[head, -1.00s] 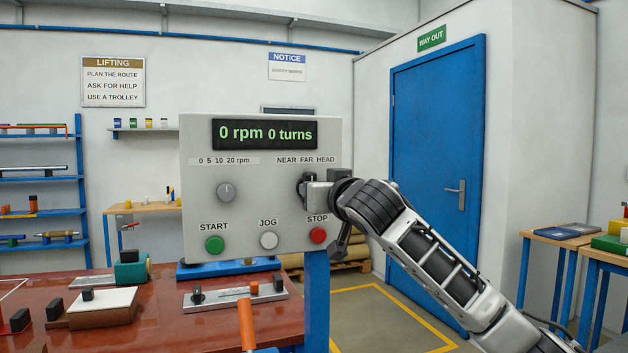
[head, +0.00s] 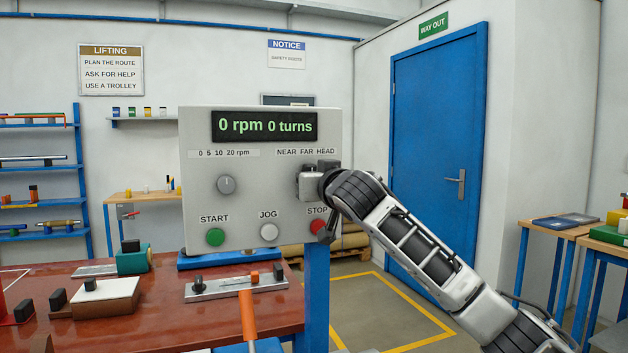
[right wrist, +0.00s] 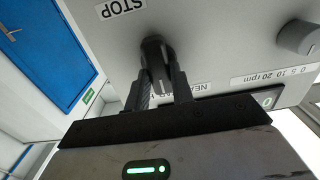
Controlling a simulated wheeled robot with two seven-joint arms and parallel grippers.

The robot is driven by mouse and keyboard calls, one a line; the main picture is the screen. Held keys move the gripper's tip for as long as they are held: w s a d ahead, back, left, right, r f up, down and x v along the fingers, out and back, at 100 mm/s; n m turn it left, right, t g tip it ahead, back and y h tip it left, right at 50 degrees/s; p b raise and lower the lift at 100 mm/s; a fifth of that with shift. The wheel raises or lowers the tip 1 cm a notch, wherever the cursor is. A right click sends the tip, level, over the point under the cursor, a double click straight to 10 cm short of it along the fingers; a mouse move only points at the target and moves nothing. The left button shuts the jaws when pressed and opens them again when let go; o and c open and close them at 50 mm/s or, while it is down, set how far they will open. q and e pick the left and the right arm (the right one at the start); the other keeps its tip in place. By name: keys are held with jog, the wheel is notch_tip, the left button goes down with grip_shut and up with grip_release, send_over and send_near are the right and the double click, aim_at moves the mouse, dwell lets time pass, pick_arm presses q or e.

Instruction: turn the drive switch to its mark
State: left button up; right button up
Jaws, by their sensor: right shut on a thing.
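The drive switch is a black knob (right wrist: 155,50) under the NEAR FAR HEAD label on the grey control panel (head: 265,170). My right gripper (right wrist: 158,88) is shut on it, one finger on each side in the right wrist view. A pale line shows on the knob between the fingers. In the head view my right gripper (head: 308,184) covers most of the switch, so I cannot tell which mark it points to. The display (head: 265,126) reads 0 rpm 0 turns. My left gripper is not in view.
The red STOP button (head: 317,227) sits just below my right gripper. The speed knob (head: 226,185), green START button (head: 216,237) and white JOG button (head: 269,232) are to the left. A red table (head: 150,325) with fixtures stands below.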

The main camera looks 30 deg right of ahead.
jog(key=shift+f, duration=0.1)
jog(key=m, duration=0.5)
jog(key=m+b, duration=0.1)
jog(key=m, duration=0.2)
jog(key=shift+d+m, duration=0.25)
jog(key=shift+m, duration=0.05)
dwell(0.6)
jog(key=o, duration=1)
jog(key=shift+s, duration=0.1)
